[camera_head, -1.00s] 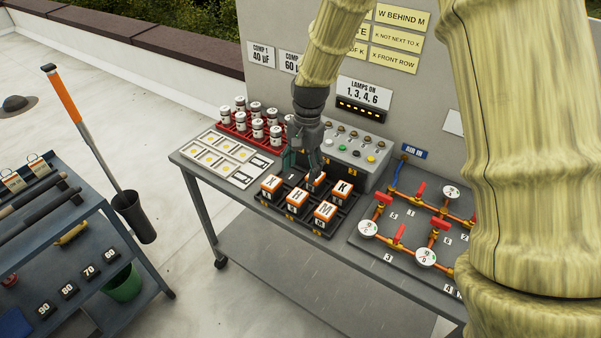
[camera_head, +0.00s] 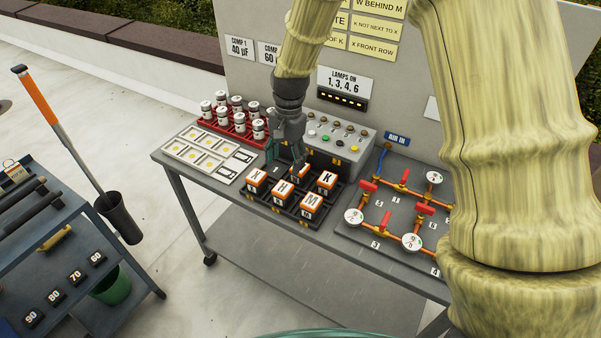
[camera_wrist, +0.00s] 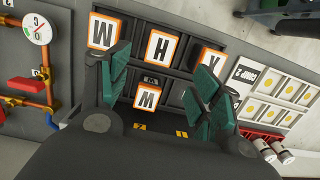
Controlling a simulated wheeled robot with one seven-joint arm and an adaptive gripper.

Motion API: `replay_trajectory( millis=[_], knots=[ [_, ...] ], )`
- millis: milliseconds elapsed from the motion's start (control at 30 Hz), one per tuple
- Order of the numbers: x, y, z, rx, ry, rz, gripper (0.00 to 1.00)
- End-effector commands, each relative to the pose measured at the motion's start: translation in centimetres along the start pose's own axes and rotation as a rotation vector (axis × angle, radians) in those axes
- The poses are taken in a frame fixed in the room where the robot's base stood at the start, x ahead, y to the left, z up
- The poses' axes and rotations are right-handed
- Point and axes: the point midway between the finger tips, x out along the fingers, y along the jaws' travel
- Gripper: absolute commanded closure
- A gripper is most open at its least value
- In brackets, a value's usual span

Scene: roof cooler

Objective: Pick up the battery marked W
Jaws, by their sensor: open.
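The battery marked W (camera_wrist: 147,98) has a white top with an orange edge. It sits in the black tray (camera_wrist: 175,94) and shows between my fingers in the wrist view. In the head view, W (camera_head: 301,171) is in the back row, partly hidden by my gripper (camera_head: 287,155). My gripper (camera_wrist: 160,80) is open, its two green-padded fingers apart over the tray, with nothing held. Batteries M (camera_wrist: 103,32), H (camera_wrist: 161,47) and X (camera_wrist: 206,69) stand in the row in front of W. Battery K (camera_head: 327,180) stands right of W in the head view.
A switch box (camera_head: 340,145) stands close behind the tray. A red rack of white capacitors (camera_head: 235,122) and a card of yellow-marked squares (camera_head: 197,150) are to the left. A pipe board with gauges (camera_head: 392,220) is to the right. A wall panel (camera_head: 240,25) rises behind.

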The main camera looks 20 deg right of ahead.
Motion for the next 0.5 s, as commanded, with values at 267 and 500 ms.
replay_trajectory(
  millis=[267,500],
  knots=[
    [0.0,0.2,-0.5,-0.062,0.006,-0.014,0.39],
    [0.2,1.3,-2.7,-0.399,0.05,-0.085,0.39]
  ],
)
